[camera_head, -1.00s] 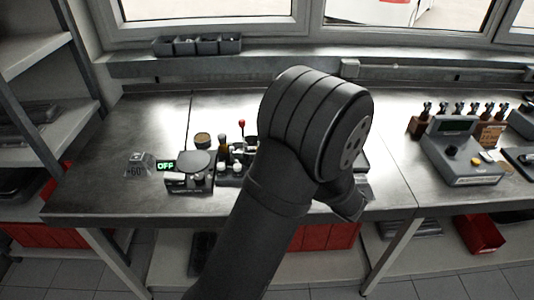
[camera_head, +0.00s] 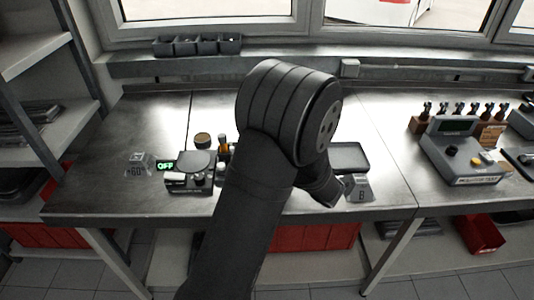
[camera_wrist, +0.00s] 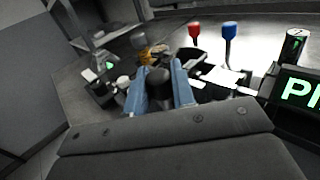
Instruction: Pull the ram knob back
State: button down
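In the wrist view a dark, round-topped knob (camera_wrist: 158,84) stands between the two blue fingers of my gripper (camera_wrist: 159,66). I take it to be the ram knob. One finger is on each side of it, very close; I cannot tell whether they press on it. The knob's lower part is hidden behind the gripper body. In the head view my arm covers the gripper, the knob and most of the device around it.
In the wrist view a red-topped lever (camera_wrist: 195,31) and a blue-topped lever (camera_wrist: 230,31) stand beyond, with a lit green display (camera_wrist: 300,95) at right. In the head view a scale (camera_head: 190,172) stands left of my arm, and a dark tray (camera_head: 350,157) and small block (camera_head: 359,189) right.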

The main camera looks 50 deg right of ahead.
jog(key=s+d, duration=0.6)
jog(key=shift+s+d, duration=0.15)
jog(key=c, duration=1.3)
grip_release()
jog(key=shift+d, duration=0.1)
jog(key=shift+o, duration=0.2)
jog(key=s, duration=1.7)
jog(key=shift+s, duration=0.25)
